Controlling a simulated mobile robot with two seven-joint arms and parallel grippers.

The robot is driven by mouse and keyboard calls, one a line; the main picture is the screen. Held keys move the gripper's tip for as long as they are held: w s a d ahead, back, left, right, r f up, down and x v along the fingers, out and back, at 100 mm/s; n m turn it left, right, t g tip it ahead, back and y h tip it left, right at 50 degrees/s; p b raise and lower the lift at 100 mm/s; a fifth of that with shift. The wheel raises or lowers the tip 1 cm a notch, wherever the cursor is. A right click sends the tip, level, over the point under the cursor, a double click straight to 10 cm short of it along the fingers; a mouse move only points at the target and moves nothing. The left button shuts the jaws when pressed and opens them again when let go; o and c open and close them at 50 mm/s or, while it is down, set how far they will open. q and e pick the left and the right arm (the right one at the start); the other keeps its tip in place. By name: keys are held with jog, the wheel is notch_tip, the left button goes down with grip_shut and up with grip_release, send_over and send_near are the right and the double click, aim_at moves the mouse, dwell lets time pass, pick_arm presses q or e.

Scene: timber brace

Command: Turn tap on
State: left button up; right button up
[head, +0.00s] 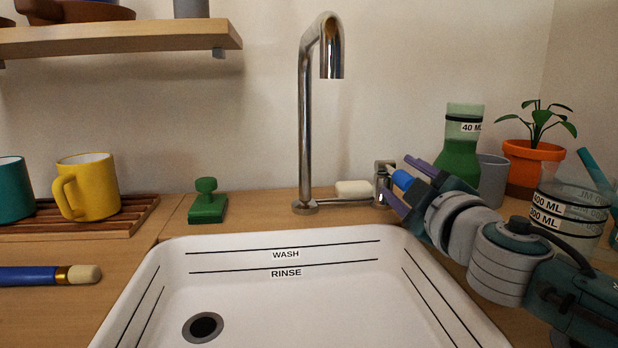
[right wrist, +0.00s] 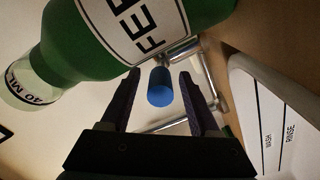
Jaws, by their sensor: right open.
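The chrome tap (head: 306,120) rises behind the sink, its curved spout pointing down. A pipe runs right along the counter from its base to a chrome valve body (head: 384,172) with a blue handle (head: 402,180). My right gripper (head: 397,178) is open at the valve, with its purple fingers above and below the blue handle in the head view. In the right wrist view the blue handle (right wrist: 160,88) lies between the two open fingertips, with gaps on both sides. Whether either finger touches it I cannot tell. No water shows under the spout. My left gripper is not in view.
A green bottle (head: 460,150) stands close behind my right gripper and looms large in the right wrist view (right wrist: 130,30). A soap bar (head: 354,189), potted plant (head: 532,160) and glass measuring jug (head: 568,215) are nearby. The white sink (head: 290,310) is empty.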

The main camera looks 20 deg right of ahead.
jog(key=shift+c, duration=0.2)
grip_shut()
dwell(1.1)
